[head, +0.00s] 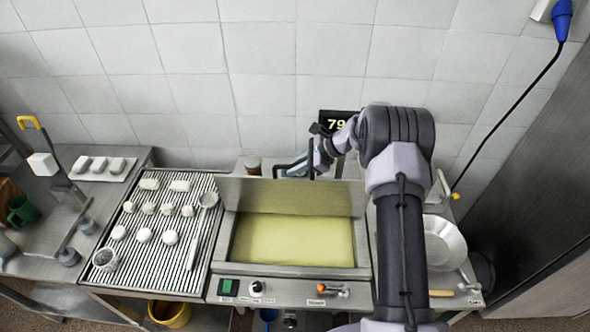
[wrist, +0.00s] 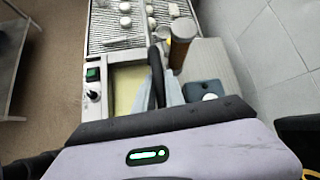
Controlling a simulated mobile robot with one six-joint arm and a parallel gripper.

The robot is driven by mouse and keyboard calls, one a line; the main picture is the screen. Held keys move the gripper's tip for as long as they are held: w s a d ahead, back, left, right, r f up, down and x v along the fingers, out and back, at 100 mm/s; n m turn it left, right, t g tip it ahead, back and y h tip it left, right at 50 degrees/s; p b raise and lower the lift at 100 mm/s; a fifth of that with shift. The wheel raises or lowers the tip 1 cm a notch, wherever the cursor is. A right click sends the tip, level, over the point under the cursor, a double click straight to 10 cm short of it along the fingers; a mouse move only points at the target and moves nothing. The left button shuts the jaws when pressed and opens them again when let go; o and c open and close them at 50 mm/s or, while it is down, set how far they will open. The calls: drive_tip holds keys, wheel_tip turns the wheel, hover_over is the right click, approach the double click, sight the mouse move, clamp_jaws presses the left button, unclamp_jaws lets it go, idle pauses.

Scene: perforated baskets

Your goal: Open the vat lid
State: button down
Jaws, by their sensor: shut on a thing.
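The vat lid (head: 290,195) is a grey metal panel that stands nearly upright along the back edge of the vat (head: 292,268). The vat is open at the top and holds a pale yellow liquid, which also shows in the wrist view (wrist: 127,88). My gripper (head: 292,170) is at the upper edge of the lid, shut on it. In the wrist view my gripper (wrist: 160,88) is next to a dark upright bar, with the vat to its left. The exact contact is partly hidden by my fingers.
A ribbed drain table (head: 205,245) with several white pieces and a ladle (head: 200,225) lies left of the vat. A brown jar (wrist: 182,45) stands behind the lid. A metal pan (head: 443,243) is at the right. The tiled wall (head: 270,60) is close behind.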

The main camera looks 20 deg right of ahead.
idle(0.3)
drive_tip(key=c, duration=1.4)
unclamp_jaws()
drive_tip(key=v, duration=1.7)
drive_tip(key=shift+r+b, duration=0.2)
drive_tip(key=shift+b, duration=0.25)
